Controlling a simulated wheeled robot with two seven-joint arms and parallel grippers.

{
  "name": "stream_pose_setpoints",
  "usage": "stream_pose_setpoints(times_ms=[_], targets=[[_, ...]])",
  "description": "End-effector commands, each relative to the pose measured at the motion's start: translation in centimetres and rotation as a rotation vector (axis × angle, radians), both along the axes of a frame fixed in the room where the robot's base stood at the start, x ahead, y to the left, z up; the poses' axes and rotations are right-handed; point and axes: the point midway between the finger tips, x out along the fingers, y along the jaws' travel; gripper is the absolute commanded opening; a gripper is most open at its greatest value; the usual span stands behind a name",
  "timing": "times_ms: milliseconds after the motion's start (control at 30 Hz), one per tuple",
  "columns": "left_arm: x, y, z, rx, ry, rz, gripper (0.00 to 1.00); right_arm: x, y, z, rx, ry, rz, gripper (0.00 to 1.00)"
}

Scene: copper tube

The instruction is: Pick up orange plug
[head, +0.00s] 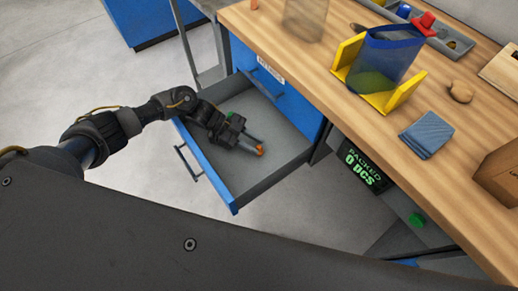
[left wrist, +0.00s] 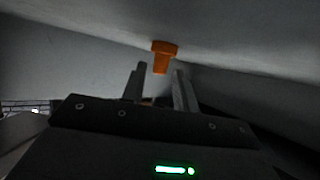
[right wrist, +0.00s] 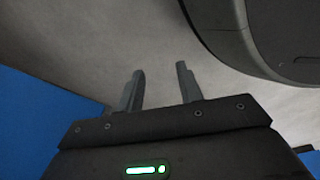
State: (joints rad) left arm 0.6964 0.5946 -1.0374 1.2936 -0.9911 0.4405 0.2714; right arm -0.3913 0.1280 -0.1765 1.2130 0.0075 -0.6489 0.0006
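An orange plug (head: 260,151) lies in the open drawer (head: 275,172), close to my left gripper (head: 254,146). In the left wrist view the plug (left wrist: 163,48) has a wide head and a narrower stem. It shows just beyond and between the two fingertips of my left gripper (left wrist: 161,70), with its stem end reaching toward the gap. The left fingers are apart, and I cannot tell whether they touch the plug. My right gripper (right wrist: 160,69) is open and empty over grey floor, and is not seen in the head view.
The drawer's blue front and grey walls surround the left gripper. The wooden worktop (head: 390,150) overhangs at right, with a yellow holder (head: 405,92) holding a blue bag (head: 388,55) and a blue cloth (head: 427,134). A small orange piece (head: 254,4) sits on the worktop's far edge.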

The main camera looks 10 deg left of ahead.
Motion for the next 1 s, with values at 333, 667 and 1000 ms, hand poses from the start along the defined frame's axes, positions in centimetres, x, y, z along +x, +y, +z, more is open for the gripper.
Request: stream_pose_setpoints(times_ms=[333,667,1000], targets=[[0.0,0.0,0.0,0.0,0.0,0.0,0.0,0.2,0.1,0.1,0.001,-0.001,-0.001,0.36],[0.0,0.0,0.0,0.0,0.0,0.0,0.0,0.2,0.2,0.1,0.002,-0.001,-0.002,0.36],[0.0,0.0,4.5,-0.001,-0.003,-0.002,0.0,-1.4,-0.6,-0.9,-0.006,0.011,-0.001,0.36]])
